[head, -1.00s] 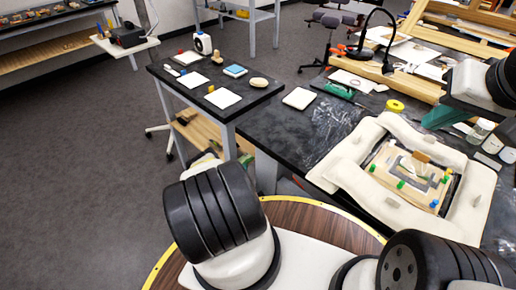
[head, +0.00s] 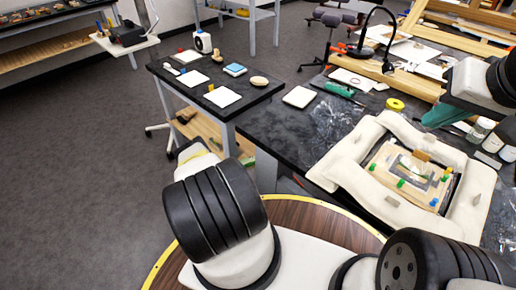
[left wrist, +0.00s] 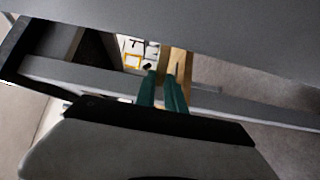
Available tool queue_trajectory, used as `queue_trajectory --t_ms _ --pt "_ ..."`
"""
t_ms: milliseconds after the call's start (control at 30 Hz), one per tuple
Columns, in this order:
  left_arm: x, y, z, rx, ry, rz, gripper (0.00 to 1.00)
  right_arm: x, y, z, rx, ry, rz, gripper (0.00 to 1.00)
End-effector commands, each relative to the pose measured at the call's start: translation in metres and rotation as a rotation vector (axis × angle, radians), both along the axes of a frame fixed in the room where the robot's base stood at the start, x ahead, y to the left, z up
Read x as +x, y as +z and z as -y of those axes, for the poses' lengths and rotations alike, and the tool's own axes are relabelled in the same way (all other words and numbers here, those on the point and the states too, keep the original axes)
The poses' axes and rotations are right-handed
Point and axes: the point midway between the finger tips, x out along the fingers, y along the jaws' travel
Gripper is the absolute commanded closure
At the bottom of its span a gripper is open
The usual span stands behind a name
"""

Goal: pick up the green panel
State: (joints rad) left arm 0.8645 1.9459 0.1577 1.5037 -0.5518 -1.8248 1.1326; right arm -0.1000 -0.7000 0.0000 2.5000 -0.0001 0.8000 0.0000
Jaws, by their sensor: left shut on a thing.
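In the head view a wooden board (head: 389,158) lies in a pale padded cradle (head: 349,158) on the dark bench at the right. It carries small green, blue and orange blocks. I cannot make out a separate green panel. My right gripper (head: 440,115) has teal fingers at the right edge, above the cradle's far side; its jaw gap cannot be judged. In the left wrist view my left gripper (left wrist: 163,92) has its teal fingers close together, shut on a tan wooden-looking piece (left wrist: 182,62). Its far extent is unclear, and this gripper is hidden in the head view.
A small dark table (head: 215,80) with white sheets and small items stands left of the bench (head: 290,130). A green-handled tool (head: 336,89), a yellow roll (head: 395,104) and a black lamp (head: 388,66) are on the bench. Grey bars (left wrist: 90,75) cross the left wrist view.

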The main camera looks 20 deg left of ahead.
Motion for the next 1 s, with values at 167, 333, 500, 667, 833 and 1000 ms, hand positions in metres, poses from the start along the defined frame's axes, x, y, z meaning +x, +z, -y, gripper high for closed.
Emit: queue_trajectory --t_ms 167,333,500,667,833,1000 --pt "-0.023 0.009 0.011 -0.002 -0.003 0.0 1.0 0.0 0.0 0.0 0.0 0.0 0.0 1.0" --pt "-0.045 0.018 0.02 -0.004 -0.003 0.002 1.0 0.0 0.0 0.0 0.0 0.0 0.0 1.0" --pt "-0.063 0.025 0.028 -0.003 -0.005 0.0 1.0 0.0 0.0 0.0 0.0 0.0 0.0 1.0" --pt "-0.067 0.027 0.031 -0.003 -0.007 0.001 1.0 0.0 0.0 0.0 0.0 0.0 0.0 1.0" --pt "-0.067 0.027 0.032 -0.004 -0.008 0.002 1.0 0.0 0.0 0.0 0.0 0.0 0.0 1.0" --pt "-0.067 0.027 0.032 -0.005 -0.01 0.001 1.0 0.0 0.0 0.0 0.0 0.0 0.0 1.0"
